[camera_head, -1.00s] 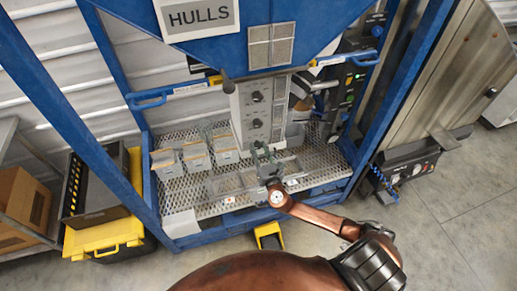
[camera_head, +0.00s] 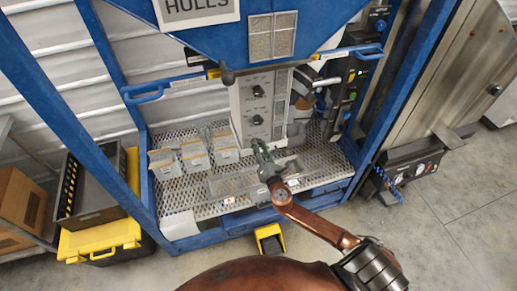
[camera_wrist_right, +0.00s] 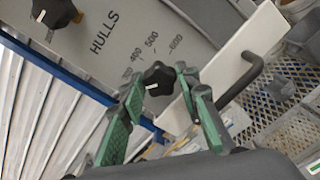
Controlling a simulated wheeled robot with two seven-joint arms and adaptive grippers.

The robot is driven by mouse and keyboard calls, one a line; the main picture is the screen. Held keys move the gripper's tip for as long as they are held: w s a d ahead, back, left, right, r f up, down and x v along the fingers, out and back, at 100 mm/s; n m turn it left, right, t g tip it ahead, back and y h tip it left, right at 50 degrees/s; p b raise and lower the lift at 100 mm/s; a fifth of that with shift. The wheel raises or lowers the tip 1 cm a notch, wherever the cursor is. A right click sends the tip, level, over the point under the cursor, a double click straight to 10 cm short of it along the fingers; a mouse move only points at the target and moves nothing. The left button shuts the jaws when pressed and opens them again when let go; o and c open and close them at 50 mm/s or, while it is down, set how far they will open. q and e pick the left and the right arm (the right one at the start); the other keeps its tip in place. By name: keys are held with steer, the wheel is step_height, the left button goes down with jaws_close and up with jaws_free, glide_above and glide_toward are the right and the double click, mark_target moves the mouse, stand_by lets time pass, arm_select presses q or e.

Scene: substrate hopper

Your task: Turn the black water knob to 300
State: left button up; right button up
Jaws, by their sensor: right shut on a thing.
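My left gripper is not in view.
A white plate (camera_wrist_right: 215,70) and a dark bent handle (camera_wrist_right: 243,78) are close to the fingers in the wrist view. Several clear bins (camera_head: 195,155) stand on the mesh shelf (camera_head: 180,198). Blue frame posts (camera_head: 405,85) flank the panel.

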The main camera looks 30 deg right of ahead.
steer(key=shift+m+b, duration=0.6)
steer(key=shift+m, duration=0.5)
steer(key=o, duration=1.2)
steer(key=shift+c, duration=0.2)
steer(key=v, duration=1.2)
